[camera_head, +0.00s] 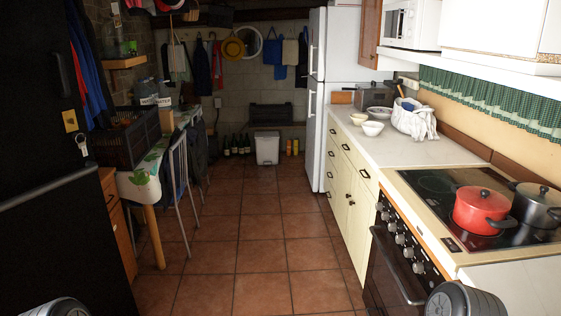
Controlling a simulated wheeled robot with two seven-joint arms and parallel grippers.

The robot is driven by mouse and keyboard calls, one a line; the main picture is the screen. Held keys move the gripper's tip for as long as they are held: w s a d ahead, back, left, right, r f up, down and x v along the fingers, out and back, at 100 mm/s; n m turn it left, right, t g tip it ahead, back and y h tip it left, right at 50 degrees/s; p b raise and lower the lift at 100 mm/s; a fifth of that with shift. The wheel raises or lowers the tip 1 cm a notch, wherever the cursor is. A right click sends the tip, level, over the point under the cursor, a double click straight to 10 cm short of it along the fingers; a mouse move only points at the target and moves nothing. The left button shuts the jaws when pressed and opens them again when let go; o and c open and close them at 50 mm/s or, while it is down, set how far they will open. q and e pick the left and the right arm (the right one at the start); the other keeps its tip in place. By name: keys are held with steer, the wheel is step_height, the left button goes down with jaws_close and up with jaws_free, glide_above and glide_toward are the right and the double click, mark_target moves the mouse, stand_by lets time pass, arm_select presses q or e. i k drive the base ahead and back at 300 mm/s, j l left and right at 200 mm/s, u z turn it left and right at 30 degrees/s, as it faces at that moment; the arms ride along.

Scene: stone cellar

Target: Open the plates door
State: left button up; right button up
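No door in view carries a readable sign of plates, so I cannot tell which one is the plates door. A cream base cabinet (347,207) with drawers and doors with small dark knobs stands under the white counter at the right, and its doors look shut. A wooden upper cabinet door (370,33) hangs beside the fridge. A white cupboard front (497,27) shows at the top right, cut off by the picture edge. Grey rounded parts of my arms show at the bottom left and bottom right corners. Neither gripper is in view.
A stove (478,210) with a red pot (481,212) and a dark pot (538,206) stands at the right. A fridge (316,120) stands beyond the counter. A table with a dark crate (128,140) is at the left. The tiled floor (250,235) between is clear.

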mark_target(363, 210)
steer(key=i, duration=1.55)
steer(key=i+j+z, duration=0.1)
steer(key=i+z, duration=0.25)
steer(key=i+j+z, duration=0.15)
steer(key=i+z, duration=0.25)
steer(key=i+j+z, duration=0.15)
steer(key=z, duration=0.2)
steer(key=i+j+z, duration=0.2)
steer(key=z, duration=0.25)
steer(key=i+j+z, duration=0.3)
steer(key=z, duration=0.15)
steer(key=i+j+z, duration=0.2)
steer(key=j+z, duration=0.25)
steer(key=l, duration=0.1)
